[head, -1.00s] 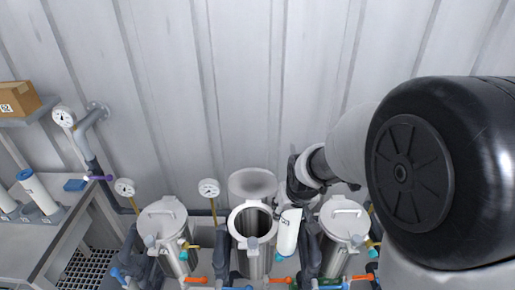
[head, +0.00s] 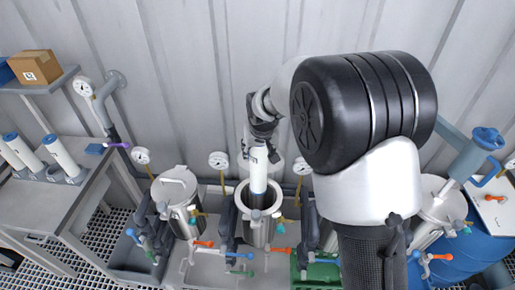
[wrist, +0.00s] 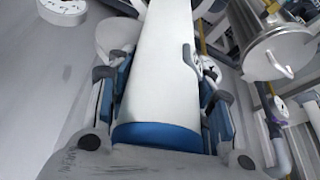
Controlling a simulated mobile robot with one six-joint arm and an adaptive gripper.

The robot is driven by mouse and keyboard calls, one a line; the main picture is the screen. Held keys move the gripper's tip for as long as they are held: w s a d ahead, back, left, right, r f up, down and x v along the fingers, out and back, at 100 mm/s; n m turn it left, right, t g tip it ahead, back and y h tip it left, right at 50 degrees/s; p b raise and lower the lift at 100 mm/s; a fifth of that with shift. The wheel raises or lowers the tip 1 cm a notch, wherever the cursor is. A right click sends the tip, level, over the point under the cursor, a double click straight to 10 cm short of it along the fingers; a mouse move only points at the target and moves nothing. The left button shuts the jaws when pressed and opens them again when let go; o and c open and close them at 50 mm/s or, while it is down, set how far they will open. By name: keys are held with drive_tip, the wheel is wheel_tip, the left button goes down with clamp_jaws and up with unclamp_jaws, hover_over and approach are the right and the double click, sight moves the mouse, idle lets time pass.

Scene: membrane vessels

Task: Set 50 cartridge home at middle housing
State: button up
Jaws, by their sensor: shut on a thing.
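The white cartridge (head: 258,165) is upright in my gripper (head: 262,128), which is shut on its upper part. The wrist view shows the cartridge (wrist: 163,70) running away between the fingers of my gripper (wrist: 163,105), with a blue band (wrist: 157,137) close to the palm. The far end of the cartridge is out of frame there. Any label on it is unreadable.
A lidded housing (head: 176,187) stands to the left and another (head: 440,203) to the right, partly behind my arm. Gauges and coloured valve handles surround them. Several white cartridges (head: 62,156) stand on the left bench. A blue barrel (head: 487,225) is at right.

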wheel_tip(320, 180, down, 30)
drive_tip(key=b, duration=1.9)
idle(2.0)
drive_tip(key=shift+f, duration=0.1)
idle(0.8)
drive_tip(key=o, duration=1.6)
drive_tip(key=v, duration=1.2)
drive_tip(key=shift+s, duration=0.15)
drive_tip(key=shift+f, duration=0.15)
